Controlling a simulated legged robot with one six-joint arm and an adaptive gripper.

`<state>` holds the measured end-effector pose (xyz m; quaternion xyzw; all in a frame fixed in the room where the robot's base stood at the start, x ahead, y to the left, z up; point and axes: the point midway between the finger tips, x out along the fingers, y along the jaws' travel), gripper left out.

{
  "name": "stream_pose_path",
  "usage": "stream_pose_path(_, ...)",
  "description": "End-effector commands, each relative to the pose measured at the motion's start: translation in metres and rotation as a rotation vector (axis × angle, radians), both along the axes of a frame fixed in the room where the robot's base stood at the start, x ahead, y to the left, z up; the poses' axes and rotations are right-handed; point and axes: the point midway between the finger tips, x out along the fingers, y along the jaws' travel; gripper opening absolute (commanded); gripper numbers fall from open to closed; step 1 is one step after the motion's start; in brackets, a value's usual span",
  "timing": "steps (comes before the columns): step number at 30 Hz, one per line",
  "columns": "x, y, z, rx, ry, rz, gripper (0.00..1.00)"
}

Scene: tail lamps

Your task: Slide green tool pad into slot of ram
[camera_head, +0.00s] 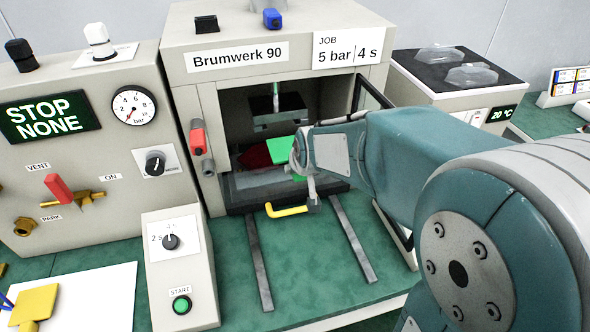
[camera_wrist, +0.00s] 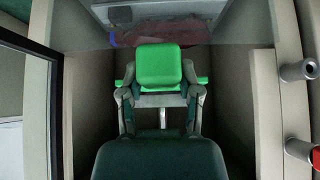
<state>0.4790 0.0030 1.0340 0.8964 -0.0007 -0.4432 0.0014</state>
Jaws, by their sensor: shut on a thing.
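The green tool pad (camera_head: 282,149) is inside the open chamber of the Brumwerk 90 machine. It also shows in the wrist view (camera_wrist: 160,68), gripped from both sides. My gripper (camera_head: 298,160) reaches in from the right and is shut on the pad; its two fingers flank the pad in the wrist view (camera_wrist: 160,98). The ram (camera_head: 277,112) is a dark block hanging above and behind the pad in the head view. Its slot cannot be made out, and whether pad and ram touch cannot be told.
A red piece (camera_head: 254,157) lies low inside the chamber, partly hidden behind the pad. The chamber's side walls are close around my gripper. An open door (camera_head: 372,95) stands at the right. A yellow handle (camera_head: 284,210) and two rails (camera_head: 352,238) are in front.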

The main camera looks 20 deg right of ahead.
Motion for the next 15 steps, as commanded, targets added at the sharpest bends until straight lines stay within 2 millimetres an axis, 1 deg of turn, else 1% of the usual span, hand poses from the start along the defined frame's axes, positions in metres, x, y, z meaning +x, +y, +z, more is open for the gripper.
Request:
stream_pose_path(9, 0.032, 0.004, -0.001, -0.004, 0.001, 0.000, 0.00)
stream_pose_path(15, 0.044, 0.004, -0.001, -0.004, 0.002, 0.000, 0.00)
